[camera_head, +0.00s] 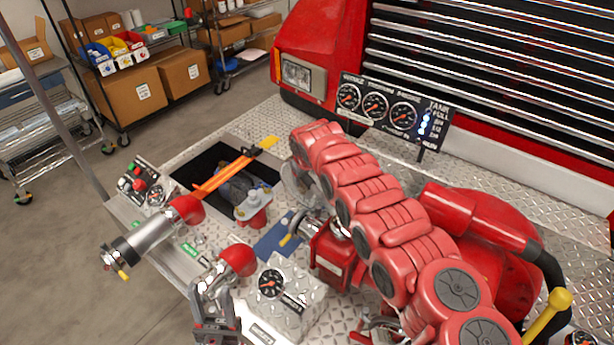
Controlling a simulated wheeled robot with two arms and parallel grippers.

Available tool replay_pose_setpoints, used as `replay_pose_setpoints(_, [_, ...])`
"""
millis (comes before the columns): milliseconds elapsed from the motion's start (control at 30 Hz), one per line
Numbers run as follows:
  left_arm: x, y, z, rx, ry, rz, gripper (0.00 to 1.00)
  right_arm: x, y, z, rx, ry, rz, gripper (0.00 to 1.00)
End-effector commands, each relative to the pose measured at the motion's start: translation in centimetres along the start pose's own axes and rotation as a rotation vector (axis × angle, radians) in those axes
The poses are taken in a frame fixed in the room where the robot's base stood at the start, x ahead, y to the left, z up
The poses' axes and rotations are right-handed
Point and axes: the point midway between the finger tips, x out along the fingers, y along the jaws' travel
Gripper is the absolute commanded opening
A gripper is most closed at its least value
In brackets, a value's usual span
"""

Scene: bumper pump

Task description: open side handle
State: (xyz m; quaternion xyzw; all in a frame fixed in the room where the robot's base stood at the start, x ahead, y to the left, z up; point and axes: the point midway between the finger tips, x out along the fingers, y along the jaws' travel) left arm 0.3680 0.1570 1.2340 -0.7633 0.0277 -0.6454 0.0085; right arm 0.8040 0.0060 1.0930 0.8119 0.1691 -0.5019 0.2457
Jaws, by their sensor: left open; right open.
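A silver outlet pipe (142,240) with a red collar sticks out at the left edge of the diamond-plate deck. A small yellow-tipped handle (123,274) hangs from its end. Another yellow-tipped lever (290,239) sits by the central valve, and a larger yellow knob handle (557,300) stands at the right. I cannot tell which is the side handle.
A bulky red ribbed assembly (385,215) fills the middle right. A gauge panel (390,112) stands behind it. A dark opening (205,160) with orange straps lies in the deck (300,110). Shelves with boxes (140,92) stand at the upper left; the floor (45,245) at left is clear.

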Motion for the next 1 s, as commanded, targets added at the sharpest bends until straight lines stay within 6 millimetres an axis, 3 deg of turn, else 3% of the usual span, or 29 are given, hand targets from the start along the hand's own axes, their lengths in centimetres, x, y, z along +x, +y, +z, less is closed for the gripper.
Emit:
replay_pose_setpoints(233, [-0.1, 0.0, 0.0, 0.0, 0.0, 0.0, 0.5, 1.2, 0.1, 0.2, -0.001, -0.002, 0.005, 0.67])
replay_pose_setpoints(633, [-0.1, 0.0, 0.0, 0.0, 0.0, 0.0, 0.5, 1.4, 0.2, 0.3, -0.003, -0.004, 0.007, 0.65])
replay_pose_setpoints(1000, [-0.1, 0.0, 0.0, 0.0, 0.0, 0.0, 0.5, 1.4, 0.2, 0.3, -0.002, -0.004, 0.007, 0.0])
